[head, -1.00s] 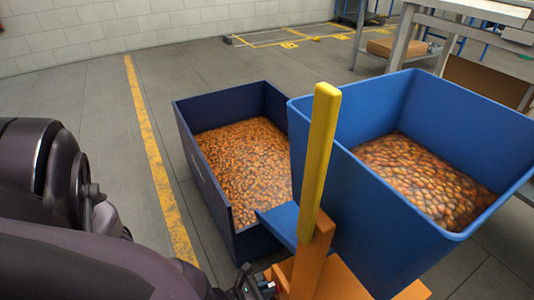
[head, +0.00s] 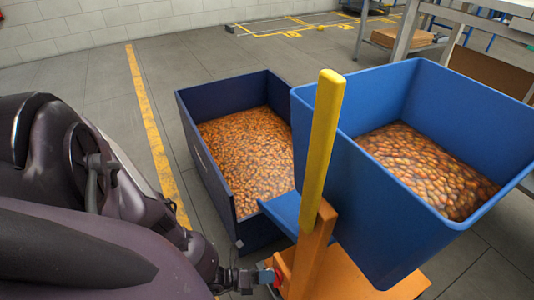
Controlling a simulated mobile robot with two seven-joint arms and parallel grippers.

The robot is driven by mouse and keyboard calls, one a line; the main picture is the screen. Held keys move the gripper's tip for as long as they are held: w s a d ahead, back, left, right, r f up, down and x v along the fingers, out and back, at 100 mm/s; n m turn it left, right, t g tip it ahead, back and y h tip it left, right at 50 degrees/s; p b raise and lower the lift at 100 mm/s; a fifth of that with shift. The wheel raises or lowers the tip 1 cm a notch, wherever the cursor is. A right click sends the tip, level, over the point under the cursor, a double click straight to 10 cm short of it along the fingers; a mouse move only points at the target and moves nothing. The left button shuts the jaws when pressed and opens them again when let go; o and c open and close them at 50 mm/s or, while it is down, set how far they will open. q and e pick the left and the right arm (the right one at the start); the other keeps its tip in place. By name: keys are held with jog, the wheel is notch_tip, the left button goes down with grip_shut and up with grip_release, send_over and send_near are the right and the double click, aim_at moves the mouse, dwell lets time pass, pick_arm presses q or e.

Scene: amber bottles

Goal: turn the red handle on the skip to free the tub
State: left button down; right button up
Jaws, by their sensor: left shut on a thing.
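The red handle (head: 279,273) shows only in small part at the bottom of the head view, low beside the orange post of the skip (head: 312,250). My left gripper (head: 268,277) reaches it from the left and is shut on it; the fingers are small and partly hidden. The blue tub (head: 345,190) sits on the orange skip, full of amber-brown bottles. My right gripper is not in view.
A yellow bar (head: 322,140) rises from the orange post in front of the tub. A dark blue bin (head: 215,185) with many amber bottles stands on the floor left of the tub. A workbench (head: 480,25) stands at the back right. Floor left of the bin is clear.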

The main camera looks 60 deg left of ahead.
pick_arm(q)
jog(key=n, duration=0.2)
jog(key=n+t+h, duration=0.1)
jog(key=n, duration=0.1)
jog(key=shift+f, duration=0.3)
jog(key=shift+n, duration=0.5)
dwell(0.3)
jog(key=c, duration=1.1)
grip_release()
jog(key=shift+c, duration=0.2)
jog(key=v, duration=1.1)
jog(key=shift+f, duration=0.2)
jog(key=shift+t, duration=0.3)
